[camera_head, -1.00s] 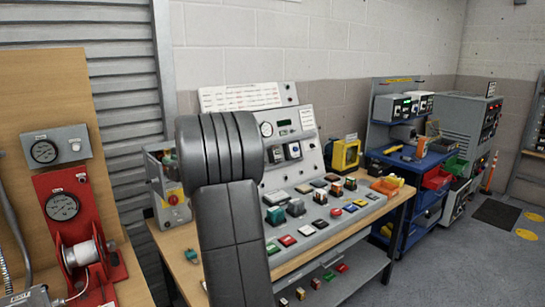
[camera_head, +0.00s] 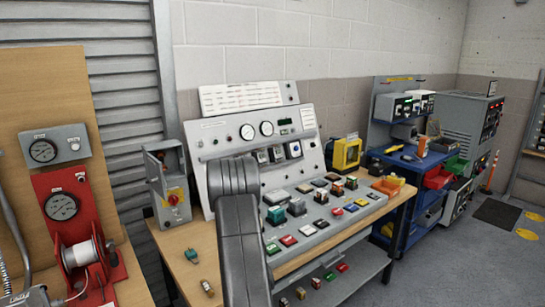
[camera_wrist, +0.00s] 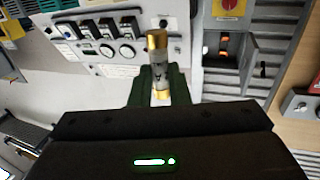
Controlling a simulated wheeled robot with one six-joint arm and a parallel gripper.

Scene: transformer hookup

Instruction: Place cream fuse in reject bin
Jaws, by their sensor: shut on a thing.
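My gripper (camera_wrist: 158,88) is shut on a fuse (camera_wrist: 159,68) in the wrist view. The fuse has brass end caps and a pale body that looks greyish here, and it stands lengthwise between the fingers. In the head view my arm hides the gripper and the fuse. An orange bin (camera_head: 384,187) sits at the right end of the bench. Red bins (camera_head: 437,178) stand on the blue cart farther right. I cannot read which one is the reject bin.
A switch box (camera_head: 168,188) with a red knob stands open left of the sloped console (camera_head: 250,135). Small parts (camera_head: 191,255) lie on the bench's left front. Many coloured blocks cover the console's lower deck. A yellow device (camera_head: 346,154) stands behind the orange bin.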

